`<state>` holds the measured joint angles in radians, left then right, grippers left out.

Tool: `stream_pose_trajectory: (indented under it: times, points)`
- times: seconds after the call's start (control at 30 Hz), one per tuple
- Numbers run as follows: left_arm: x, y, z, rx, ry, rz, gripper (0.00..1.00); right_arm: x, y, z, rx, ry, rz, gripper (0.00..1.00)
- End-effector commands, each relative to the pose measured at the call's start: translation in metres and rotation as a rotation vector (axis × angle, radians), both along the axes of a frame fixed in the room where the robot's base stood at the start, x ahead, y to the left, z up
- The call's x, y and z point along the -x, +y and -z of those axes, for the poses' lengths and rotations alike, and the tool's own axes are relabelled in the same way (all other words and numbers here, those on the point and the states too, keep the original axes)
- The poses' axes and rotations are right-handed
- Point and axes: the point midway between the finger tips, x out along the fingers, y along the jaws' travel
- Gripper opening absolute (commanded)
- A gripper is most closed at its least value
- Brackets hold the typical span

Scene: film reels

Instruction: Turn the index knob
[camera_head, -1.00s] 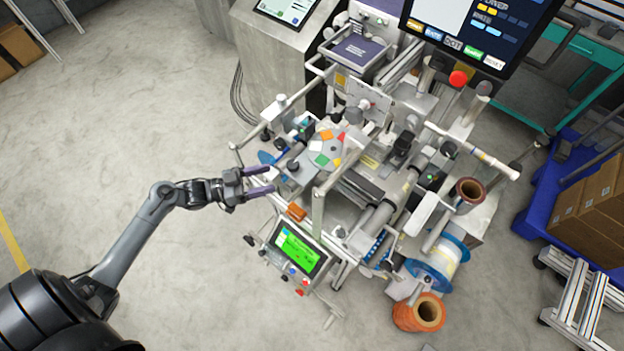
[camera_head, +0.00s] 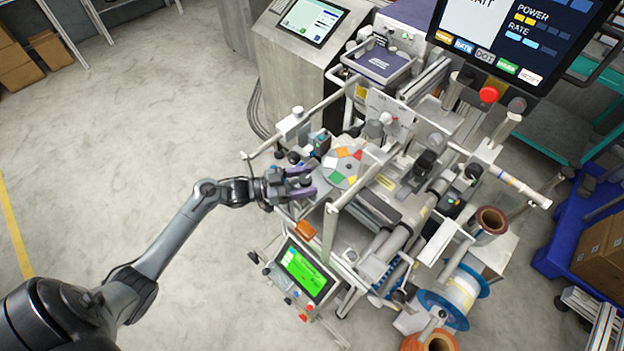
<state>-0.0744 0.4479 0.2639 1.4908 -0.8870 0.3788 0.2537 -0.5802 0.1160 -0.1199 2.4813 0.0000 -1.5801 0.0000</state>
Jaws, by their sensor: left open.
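The film reel machine stands right of centre. A grey disc with coloured patches (camera_head: 344,167) lies on its near left part, with a small dark knob at its middle; I cannot tell for sure that this is the index knob. My left gripper (camera_head: 308,183) is open, with two purple-grey fingers pointing right at the disc's left edge. Nothing shows between the fingers. From this angle I cannot tell whether they touch the disc. My right gripper does not show.
A panel with a green screen (camera_head: 304,270) hangs at the machine's front. An orange block (camera_head: 305,230) sits just below my gripper. A metal frame post (camera_head: 329,238) rises right of it. A large monitor (camera_head: 505,35) overhangs the back. Open floor lies left.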

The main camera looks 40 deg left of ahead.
Motion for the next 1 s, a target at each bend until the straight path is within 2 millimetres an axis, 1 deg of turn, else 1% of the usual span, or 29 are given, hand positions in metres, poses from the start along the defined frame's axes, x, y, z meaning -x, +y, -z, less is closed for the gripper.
stream_pose_trajectory:
  times: [0.1, 0.2, 0.57, 0.6, 0.67, 0.9, 0.93, 1.0]
  points:
    - [-0.010, -0.007, 0.000, 0.001, -0.002, -0.001, 0.65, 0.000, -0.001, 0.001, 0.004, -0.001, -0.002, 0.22]
    - [-0.015, -0.012, 0.000, 0.000, 0.000, 0.000, 0.65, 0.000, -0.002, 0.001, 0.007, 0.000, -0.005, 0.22]
    - [-0.017, -0.014, 0.000, -0.001, 0.001, 0.000, 0.65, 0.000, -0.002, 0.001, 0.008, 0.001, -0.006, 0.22]
    - [-0.017, -0.014, 0.000, -0.001, 0.001, 0.000, 0.62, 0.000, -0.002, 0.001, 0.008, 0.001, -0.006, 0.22]
    - [-0.017, -0.014, 0.000, -0.001, 0.001, 0.000, 0.53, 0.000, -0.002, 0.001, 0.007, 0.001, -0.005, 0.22]
    - [-0.017, -0.014, 0.000, -0.001, 0.001, 0.000, 0.16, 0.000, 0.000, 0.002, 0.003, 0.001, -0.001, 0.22]
    - [-0.017, -0.014, 0.000, -0.001, 0.001, 0.000, 0.14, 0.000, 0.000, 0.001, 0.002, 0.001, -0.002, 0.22]
    - [-0.017, -0.014, 0.000, -0.001, 0.001, -0.002, 0.14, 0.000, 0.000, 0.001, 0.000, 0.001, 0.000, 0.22]
